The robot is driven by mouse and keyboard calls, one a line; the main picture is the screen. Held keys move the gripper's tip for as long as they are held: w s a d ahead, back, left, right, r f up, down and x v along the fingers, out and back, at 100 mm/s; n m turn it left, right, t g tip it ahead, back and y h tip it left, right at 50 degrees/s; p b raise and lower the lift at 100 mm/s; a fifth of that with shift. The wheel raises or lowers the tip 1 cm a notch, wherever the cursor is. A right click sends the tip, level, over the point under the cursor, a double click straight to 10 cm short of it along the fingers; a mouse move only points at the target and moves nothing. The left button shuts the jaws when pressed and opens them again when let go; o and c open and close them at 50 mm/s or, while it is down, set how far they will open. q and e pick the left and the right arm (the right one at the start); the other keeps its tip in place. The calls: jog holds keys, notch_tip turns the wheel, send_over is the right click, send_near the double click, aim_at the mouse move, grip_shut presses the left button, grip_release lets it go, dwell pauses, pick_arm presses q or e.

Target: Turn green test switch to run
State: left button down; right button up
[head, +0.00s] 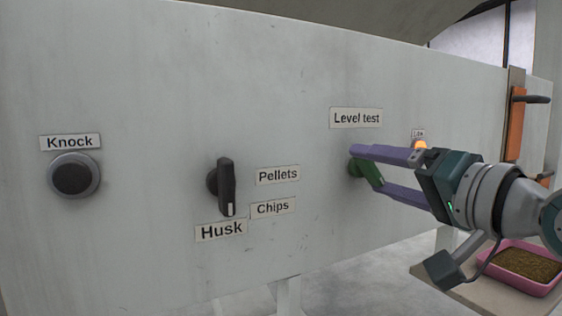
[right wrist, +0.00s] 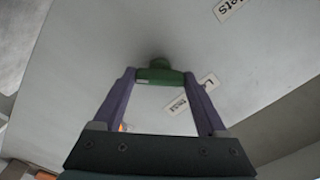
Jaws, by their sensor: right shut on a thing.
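The green test switch (head: 368,173) sits on the pale panel below the "Level test" label (head: 356,118). Its handle slants down to the right in the head view. My right gripper (head: 367,170) comes in from the right and is shut on the green switch, one purple finger on each side. In the right wrist view the green switch (right wrist: 159,75) lies between the two fingertips, close against the panel. The fingers hide part of the switch and the area around it. My left gripper is in neither view.
A black selector knob (head: 227,188) stands out left of the switch, beside labels "Pellets", "Chips" and "Husk". A black "Knock" button (head: 74,175) is at far left. An orange "Low" lamp (head: 420,144) glows behind my gripper. A pink tray (head: 524,266) of pellets stands lower right.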

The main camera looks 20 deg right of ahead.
jog(key=n+p, duration=0.4)
jog(key=n, duration=0.1)
jog(key=shift+r+n, duration=0.15)
jog(key=shift+n, duration=0.15)
jog(key=n+p, duration=0.2)
jog(key=shift+n, duration=0.4)
jog(key=shift+n+p, duration=0.45)
jog(key=shift+n, duration=0.35)
jog(key=o, duration=1.3)
